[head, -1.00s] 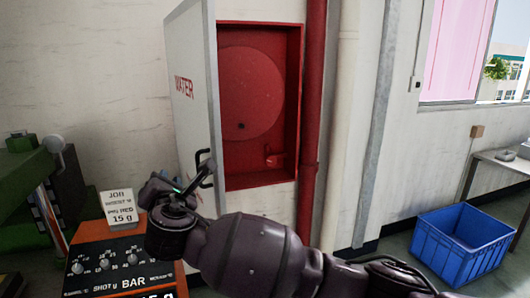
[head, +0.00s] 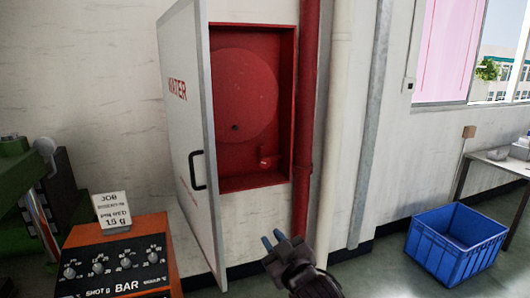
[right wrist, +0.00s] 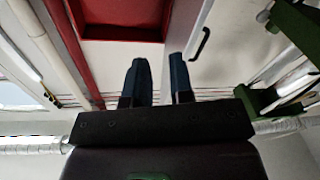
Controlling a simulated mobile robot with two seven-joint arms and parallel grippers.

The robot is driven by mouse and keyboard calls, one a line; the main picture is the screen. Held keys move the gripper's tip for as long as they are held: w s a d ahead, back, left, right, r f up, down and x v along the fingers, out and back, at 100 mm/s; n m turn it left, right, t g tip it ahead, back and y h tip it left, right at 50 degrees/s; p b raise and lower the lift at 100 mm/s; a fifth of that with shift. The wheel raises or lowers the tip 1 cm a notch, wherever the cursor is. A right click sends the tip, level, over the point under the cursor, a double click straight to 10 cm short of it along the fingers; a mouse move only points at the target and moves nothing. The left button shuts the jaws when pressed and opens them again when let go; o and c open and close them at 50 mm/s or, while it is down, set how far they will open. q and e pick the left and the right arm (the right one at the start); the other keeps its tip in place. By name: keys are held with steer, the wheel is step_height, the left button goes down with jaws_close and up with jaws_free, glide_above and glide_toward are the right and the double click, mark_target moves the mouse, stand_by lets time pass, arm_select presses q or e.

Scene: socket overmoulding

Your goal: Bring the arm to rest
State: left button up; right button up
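My right gripper (head: 273,239) is at the lower middle of the head view, in front of the wall below the red cabinet. Its two blue fingers stand apart with nothing between them, as the right wrist view (right wrist: 158,82) also shows. The white cabinet door (head: 187,125), marked WATER, stands open to the left of the red hose cabinet (head: 245,183). The door's black handle (head: 197,170) is clear of the gripper. The handle also shows in the right wrist view (right wrist: 200,44), beyond the fingertips. My left gripper is not in view.
An orange control box (head: 120,268) with knobs and a job card (head: 113,213) stands at the lower left, near green machinery (head: 25,190). A blue crate (head: 455,245) is on the floor at the right. A red pipe (head: 306,110) runs beside the cabinet.

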steer(key=s+d+f+m+g+h, duration=0.1)
steer(key=s+d+f+m+h, duration=0.2)
steer(key=s+d+f, duration=0.45)
steer(key=s+d+f+m+h, duration=0.3)
steer(key=s+d+f, duration=0.1)
steer(key=d+f, duration=0.65)
steer(key=s+d+f+m+g+h, duration=0.1)
steer(key=s+d+f, duration=0.3)
steer(key=s, duration=0.4)
steer(key=s+d+f+m+g+h, duration=0.1)
steer(key=s+d+f+g, duration=0.2)
steer(key=s+f, duration=0.4)
steer(key=shift+s+d+f+h, duration=0.25)
steer(key=shift+s+d+h, duration=0.05)
steer(key=shift+s+d, duration=0.05)
